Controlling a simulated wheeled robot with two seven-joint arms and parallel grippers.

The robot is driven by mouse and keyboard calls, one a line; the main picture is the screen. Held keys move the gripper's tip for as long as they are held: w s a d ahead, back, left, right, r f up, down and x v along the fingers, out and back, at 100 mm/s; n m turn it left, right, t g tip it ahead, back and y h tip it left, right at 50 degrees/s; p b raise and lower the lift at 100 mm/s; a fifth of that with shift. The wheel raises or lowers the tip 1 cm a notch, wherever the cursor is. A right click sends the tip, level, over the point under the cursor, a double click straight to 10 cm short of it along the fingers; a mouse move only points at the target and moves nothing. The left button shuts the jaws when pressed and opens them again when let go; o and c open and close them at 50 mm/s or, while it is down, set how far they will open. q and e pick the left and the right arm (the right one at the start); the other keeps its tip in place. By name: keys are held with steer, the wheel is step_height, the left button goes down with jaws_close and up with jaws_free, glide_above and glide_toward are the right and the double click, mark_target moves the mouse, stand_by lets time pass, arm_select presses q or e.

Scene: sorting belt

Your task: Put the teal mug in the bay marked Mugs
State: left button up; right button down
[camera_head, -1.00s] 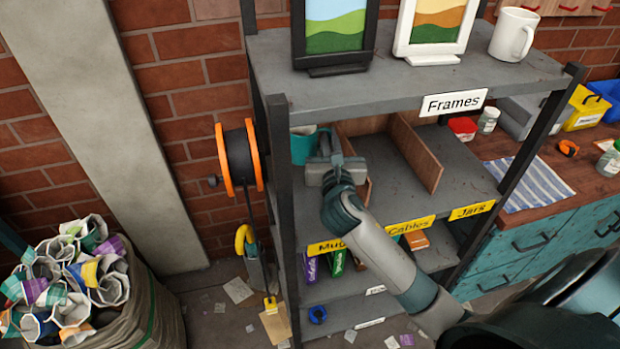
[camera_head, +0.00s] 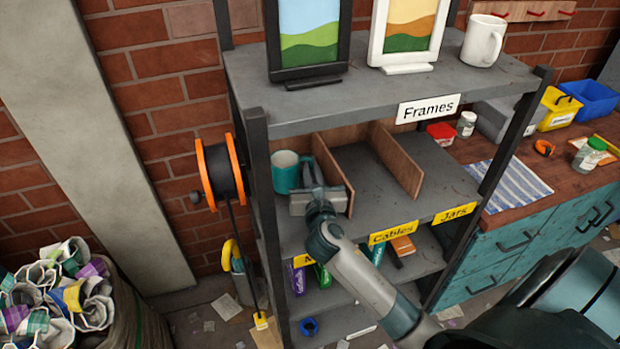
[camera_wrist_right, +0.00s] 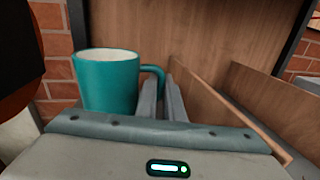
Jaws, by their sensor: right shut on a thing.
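The teal mug (camera_head: 286,175) is upright in the left bay of the middle shelf, left of a wooden divider (camera_head: 334,176). My right gripper (camera_head: 314,180) is at the mug's right side. In the right wrist view the mug (camera_wrist_right: 108,82) has its handle (camera_wrist_right: 155,75) at the fingertips of my gripper (camera_wrist_right: 163,92), which is shut on the handle. I cannot tell whether the mug's base touches the shelf. The yellow label under this bay (camera_head: 301,261) is mostly hidden by my arm. My left gripper is out of view.
A second divider (camera_head: 397,160) separates the empty bays marked Cables (camera_head: 392,232) and Jars (camera_head: 455,210). The Frames shelf (camera_head: 300,100) overhangs, holding two pictures and a white mug (camera_head: 483,40). A dark post (camera_head: 259,190) stands just left of the teal mug.

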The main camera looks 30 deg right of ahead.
steer(key=shift+f, duration=1.8)
steer(key=shift+f, duration=0.1)
steer(key=c, duration=1.9)
jaws_free()
steer(key=shift+o, duration=0.2)
